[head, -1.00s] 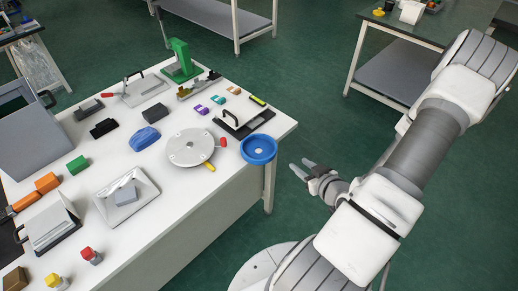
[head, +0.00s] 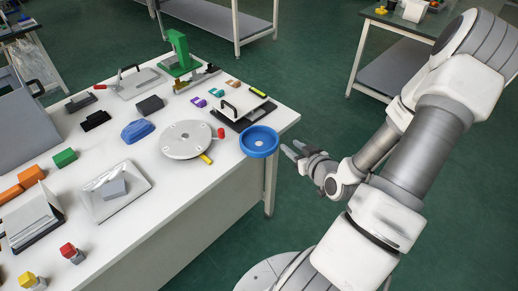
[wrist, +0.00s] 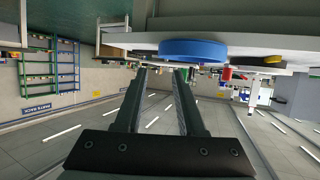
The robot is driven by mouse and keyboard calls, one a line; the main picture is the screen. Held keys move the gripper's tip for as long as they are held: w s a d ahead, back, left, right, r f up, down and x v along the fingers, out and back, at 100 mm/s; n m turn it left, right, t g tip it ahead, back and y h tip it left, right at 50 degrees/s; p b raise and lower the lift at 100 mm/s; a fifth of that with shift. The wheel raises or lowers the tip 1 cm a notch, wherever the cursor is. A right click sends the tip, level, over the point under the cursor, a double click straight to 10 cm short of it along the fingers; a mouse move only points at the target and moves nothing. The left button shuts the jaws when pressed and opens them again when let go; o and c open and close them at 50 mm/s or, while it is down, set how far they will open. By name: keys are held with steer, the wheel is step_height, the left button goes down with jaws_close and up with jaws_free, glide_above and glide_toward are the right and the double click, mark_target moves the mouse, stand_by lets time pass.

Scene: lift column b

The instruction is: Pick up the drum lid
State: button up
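The drum lid appears to be the round blue dished piece (head: 259,134) at the near right corner of the white table. It overhangs the table edge. It shows in the wrist view as a blue rim (wrist: 192,48) just beyond and above my fingertips. My gripper (head: 291,150) is off the table, to the right of the lid and a short gap from it. In the wrist view my gripper (wrist: 161,70) has two parallel fingers apart with nothing between them. The lid's underside is not clear.
A grey disc (head: 187,134) with a red knob and yellow handle lies left of the lid. A black plate with a handle (head: 243,112) lies behind it. The white table (head: 160,187) holds several blocks and fixtures. Open green floor lies right of the table.

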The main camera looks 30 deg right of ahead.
glide_toward(271, 132)
steer(key=shift+x, duration=2.9)
steer(key=shift+d, duration=0.15)
jaws_close()
